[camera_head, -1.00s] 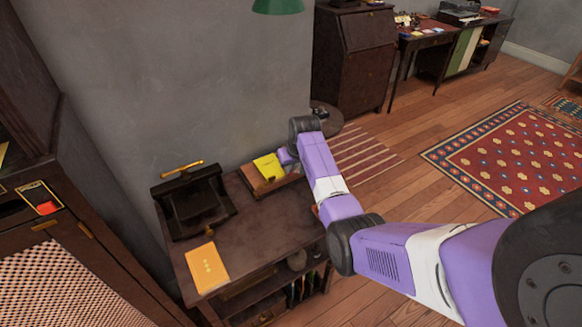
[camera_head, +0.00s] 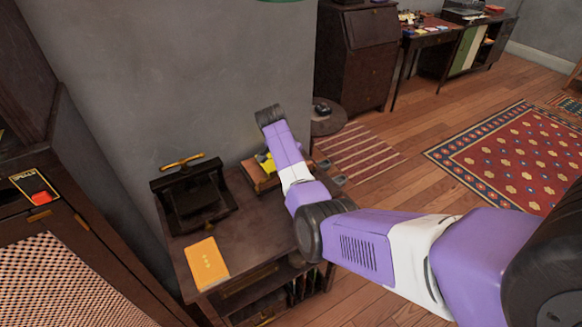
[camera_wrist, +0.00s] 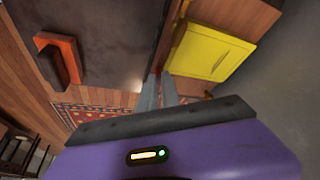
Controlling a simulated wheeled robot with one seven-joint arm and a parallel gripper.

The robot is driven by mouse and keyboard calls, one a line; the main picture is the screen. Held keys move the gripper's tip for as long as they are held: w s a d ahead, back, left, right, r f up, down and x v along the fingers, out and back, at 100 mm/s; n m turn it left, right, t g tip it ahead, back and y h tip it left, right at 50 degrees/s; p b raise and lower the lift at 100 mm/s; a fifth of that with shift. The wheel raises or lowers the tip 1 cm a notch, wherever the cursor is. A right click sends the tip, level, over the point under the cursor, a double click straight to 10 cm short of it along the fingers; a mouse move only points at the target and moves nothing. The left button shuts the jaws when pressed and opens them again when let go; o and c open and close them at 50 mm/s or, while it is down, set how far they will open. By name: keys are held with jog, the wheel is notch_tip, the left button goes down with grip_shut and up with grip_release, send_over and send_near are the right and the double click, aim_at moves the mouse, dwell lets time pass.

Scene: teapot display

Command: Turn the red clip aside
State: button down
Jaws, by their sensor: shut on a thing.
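In the wrist view my gripper (camera_wrist: 166,90) has its grey fingers close together at the near edge of a wooden tray (camera_wrist: 188,45). A small red piece, seemingly the red clip (camera_wrist: 158,71), shows at the fingertips; most of it is hidden, and its angle cannot be told. A yellow booklet (camera_wrist: 215,52) lies in the tray just right of the fingers.
In the head view a dark stand (camera_head: 193,200) and an orange-yellow booklet (camera_head: 206,263) are on the table. The grey wall is close behind the tray. A round stool (camera_head: 328,118) stands beyond.

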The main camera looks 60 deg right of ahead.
jog(key=m+b, duration=0.1)
jog(key=m+g+b, duration=0.1)
jog(key=m+b, duration=0.2)
jog(key=shift+w+f+m+g+b, duration=0.15)
jog(key=shift+w+m+g+b, duration=0.1)
jog(key=shift+m+g+b, duration=0.15)
jog(key=shift+m+b, duration=0.5)
jog(key=shift+b, duration=0.05)
jog(key=shift+d+r, duration=0.1)
jog(key=shift+r, duration=0.1)
jog(key=c, duration=1.6)
grip_release()
jog(key=shift+o, duration=0.2)
jog(key=v, duration=0.7)
jog(key=shift+w+r, duration=0.2)
jog(key=shift+r, duration=0.2)
